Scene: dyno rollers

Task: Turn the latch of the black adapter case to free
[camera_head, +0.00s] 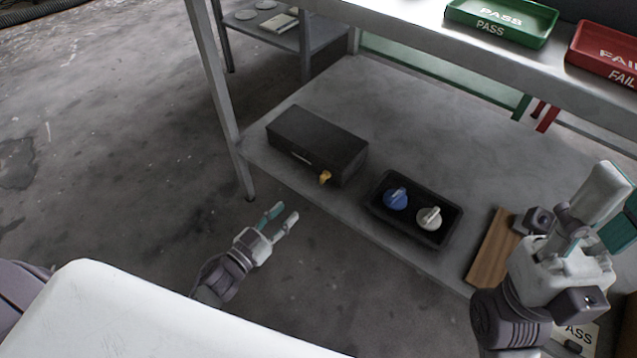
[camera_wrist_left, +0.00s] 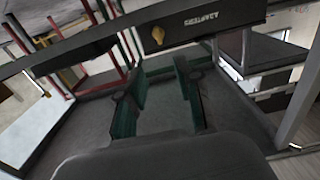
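The black adapter case (camera_head: 318,145) lies closed on the lower shelf, left of the tray. Its yellow latch (camera_head: 325,177) sits on the front face, toward the right end. In the left wrist view the case (camera_wrist_left: 205,25) crosses the top of the picture, with the latch (camera_wrist_left: 158,33) left of an upside-down label. My left gripper (camera_head: 281,216) is open and empty, in front of the shelf edge and apart from the latch. Its two fingers are spread in the wrist view (camera_wrist_left: 157,92). My right gripper (camera_head: 612,215) is at the right, partly cut off; its finger gap is unclear.
A black tray (camera_head: 388,220) holds a blue knob (camera_head: 396,198) and a white knob (camera_head: 429,217). A wooden board (camera_head: 492,252) lies right of it. A shelf leg (camera_head: 221,100) stands left of the case. The upper shelf carries a green PASS tray (camera_head: 478,29) and a red FAIL tray (camera_head: 592,66).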

